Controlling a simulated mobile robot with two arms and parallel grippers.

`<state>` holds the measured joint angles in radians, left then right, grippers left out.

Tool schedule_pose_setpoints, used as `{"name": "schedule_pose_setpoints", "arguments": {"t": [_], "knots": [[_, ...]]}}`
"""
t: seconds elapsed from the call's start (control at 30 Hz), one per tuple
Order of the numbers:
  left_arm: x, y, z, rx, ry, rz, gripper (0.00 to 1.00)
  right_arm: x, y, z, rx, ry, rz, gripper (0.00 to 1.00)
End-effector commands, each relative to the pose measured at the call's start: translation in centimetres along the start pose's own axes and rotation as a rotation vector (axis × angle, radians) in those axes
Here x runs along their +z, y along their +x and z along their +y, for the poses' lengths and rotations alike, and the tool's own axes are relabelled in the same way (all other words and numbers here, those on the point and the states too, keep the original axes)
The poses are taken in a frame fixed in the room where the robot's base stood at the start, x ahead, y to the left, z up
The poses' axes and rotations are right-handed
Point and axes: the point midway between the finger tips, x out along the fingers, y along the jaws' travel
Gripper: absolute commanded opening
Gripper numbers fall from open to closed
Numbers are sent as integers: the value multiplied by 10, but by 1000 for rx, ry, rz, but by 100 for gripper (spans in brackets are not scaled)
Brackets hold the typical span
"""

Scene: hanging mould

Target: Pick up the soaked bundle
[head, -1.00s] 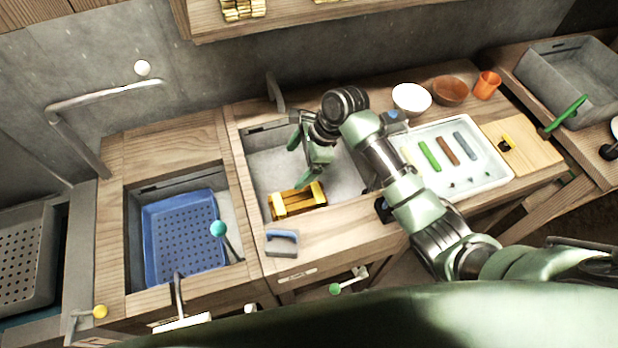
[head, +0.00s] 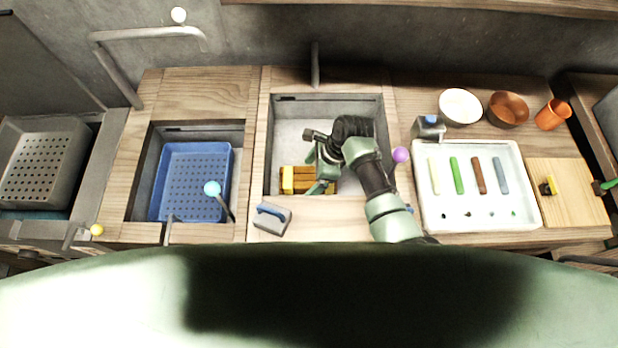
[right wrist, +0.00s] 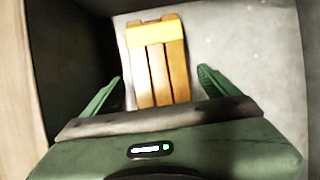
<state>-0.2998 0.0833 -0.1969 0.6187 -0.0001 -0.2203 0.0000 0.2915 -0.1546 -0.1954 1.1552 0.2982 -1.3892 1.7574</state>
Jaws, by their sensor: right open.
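The soaked bundle (head: 290,180) is a set of brown-orange sticks with a yellow band. It lies on the floor of the grey sink basin (head: 289,140), near its front left. My right gripper (head: 315,173) is down in the basin at the bundle's right end and partly hides it. In the right wrist view the bundle (right wrist: 157,62) lies between the two green fingers of the open gripper (right wrist: 160,82), with a gap on each side. It extends ahead past the fingertips. My left gripper is not in view.
A grey block with a blue handle (head: 272,218) sits on the basin's front rim. A blue perforated tray (head: 195,180) fills the left basin. A white tray with coloured sticks (head: 480,213) and bowls (head: 460,106) stand right. A purple knob (head: 400,155) is near my forearm.

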Motion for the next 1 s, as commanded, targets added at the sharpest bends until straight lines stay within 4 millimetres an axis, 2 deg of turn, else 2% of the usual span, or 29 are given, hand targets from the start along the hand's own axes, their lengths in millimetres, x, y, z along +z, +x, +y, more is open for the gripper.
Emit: {"name": "schedule_pose_setpoints", "arguments": {"t": [0.13, 0.4, 0.47, 0.73, 1.0], "knots": [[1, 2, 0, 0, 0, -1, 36, 0, 18, 0, 0, 0, 1, 89], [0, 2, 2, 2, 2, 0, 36, 0, 20, 0, -1, 0, 0, 89], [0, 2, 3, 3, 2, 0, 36, 0, 20, 0, -1, 0, 0, 75], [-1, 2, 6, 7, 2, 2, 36, 0, 20, 0, -1, 0, 0, 0], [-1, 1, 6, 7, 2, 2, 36, 1, 18, -1, -3, 0, -1, 0]]}}
